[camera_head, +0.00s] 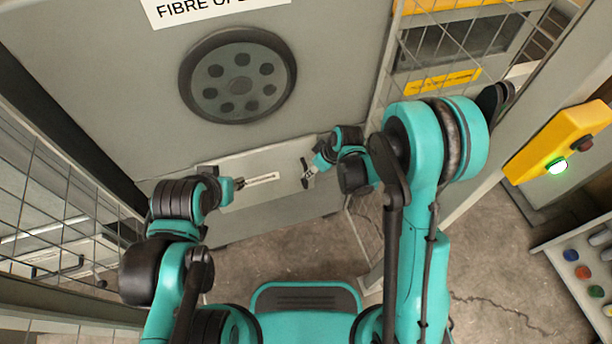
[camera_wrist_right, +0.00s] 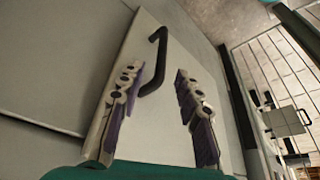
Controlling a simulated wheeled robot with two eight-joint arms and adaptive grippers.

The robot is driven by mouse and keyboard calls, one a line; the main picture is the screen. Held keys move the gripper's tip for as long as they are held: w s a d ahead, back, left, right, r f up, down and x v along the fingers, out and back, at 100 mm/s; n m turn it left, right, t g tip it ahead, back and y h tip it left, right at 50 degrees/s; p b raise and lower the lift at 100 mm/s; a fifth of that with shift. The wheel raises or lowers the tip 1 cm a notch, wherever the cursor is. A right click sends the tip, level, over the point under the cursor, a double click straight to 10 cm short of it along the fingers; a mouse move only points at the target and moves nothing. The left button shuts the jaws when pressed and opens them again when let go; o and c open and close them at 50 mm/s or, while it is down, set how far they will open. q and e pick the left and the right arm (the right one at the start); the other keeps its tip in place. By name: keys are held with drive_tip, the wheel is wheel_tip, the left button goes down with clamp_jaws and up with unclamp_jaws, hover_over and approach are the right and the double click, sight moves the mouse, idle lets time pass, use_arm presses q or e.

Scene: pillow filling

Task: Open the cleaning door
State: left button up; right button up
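The cleaning door (camera_head: 285,158) is a light grey panel low on the big grey machine, with a white label strip. It looks shut, lying along the machine face. Its black handle (camera_head: 307,174) is at the panel's right part. In the right wrist view the bent black handle (camera_wrist_right: 158,50) reaches down beside the left finger. My right gripper (camera_wrist_right: 158,77) is open, with purple-padded fingers spread and the handle's end near the gap; contact is unclear. In the head view my right gripper (camera_head: 317,163) is just above the handle. My left gripper (camera_head: 237,184) is near the panel's left side, its fingers too small to judge.
A round plate with holes (camera_head: 237,75) is above the door. Mesh fencing stands at the left (camera_head: 50,200) and right (camera_head: 400,60). A yellow box with a green light (camera_head: 560,140) and a button panel (camera_head: 590,265) are at the right. Concrete floor (camera_head: 300,250) lies below.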

drive_tip(key=b+x, duration=0.3)
drive_tip(key=x, duration=0.5)
drive_tip(key=shift+f, duration=0.1)
drive_tip(key=shift+a, duration=0.1)
drive_tip(key=shift+c, duration=0.2)
clamp_jaws()
